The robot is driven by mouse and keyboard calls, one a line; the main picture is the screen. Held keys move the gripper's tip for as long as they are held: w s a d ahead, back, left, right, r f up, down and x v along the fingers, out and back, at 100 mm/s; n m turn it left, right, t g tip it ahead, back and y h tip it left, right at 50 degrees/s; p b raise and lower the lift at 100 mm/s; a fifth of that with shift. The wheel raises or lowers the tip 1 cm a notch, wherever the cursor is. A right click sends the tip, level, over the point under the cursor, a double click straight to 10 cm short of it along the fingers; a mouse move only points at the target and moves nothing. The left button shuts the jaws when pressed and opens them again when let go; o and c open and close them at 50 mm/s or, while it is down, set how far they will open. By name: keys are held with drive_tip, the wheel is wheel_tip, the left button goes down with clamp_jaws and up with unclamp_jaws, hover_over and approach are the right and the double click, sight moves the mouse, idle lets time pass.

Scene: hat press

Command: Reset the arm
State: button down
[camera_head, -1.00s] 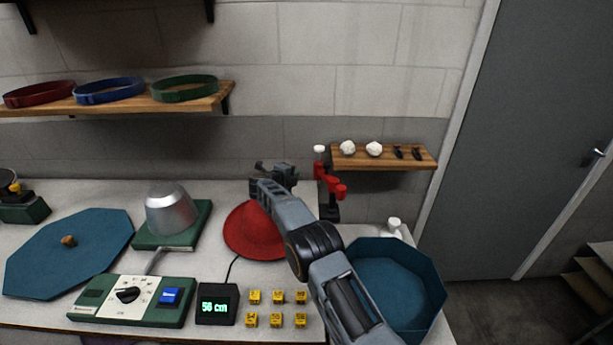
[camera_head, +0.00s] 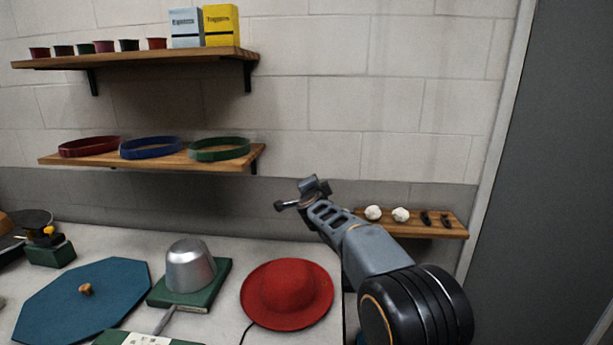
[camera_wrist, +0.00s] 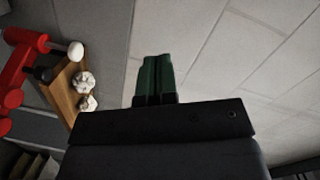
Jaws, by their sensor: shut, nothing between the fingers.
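My gripper (camera_head: 303,194) is raised above the worktable, in front of the block wall, and holds nothing. In the wrist view its green fingers (camera_wrist: 154,80) are together and point at the bare wall. My grey arm reaches in from the lower right in the head view. The red hat (camera_head: 287,292) lies on the table below and to the left of the arm, apart from my gripper.
A silver hat block (camera_head: 190,266) stands on a green base, left of the hat. A blue octagonal lid (camera_head: 84,302) lies farther left. Shelves hold coloured bands (camera_head: 150,147) and boxes (camera_head: 221,25). A small shelf (camera_head: 447,226) with white lumps is behind my arm; red clamps (camera_wrist: 22,62) show nearby.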

drive_tip(key=s+d+f+n+g, duration=0.4)
drive_tip(key=s+f, duration=0.1)
drive_tip(key=s, duration=0.9)
drive_tip(key=s+d+f+n+g, duration=0.4)
drive_tip(key=s+d+f, duration=0.1)
drive_tip(key=s, duration=0.9)
drive_tip(key=s+d+f+n+g, duration=0.4)
drive_tip(key=s+d+f+g, duration=0.1)
drive_tip(key=s, duration=0.9)
drive_tip(key=shift+s+d+f+n, duration=0.2)
drive_tip(key=shift+f+n, duration=0.1)
drive_tip(key=shift+n, duration=0.1)
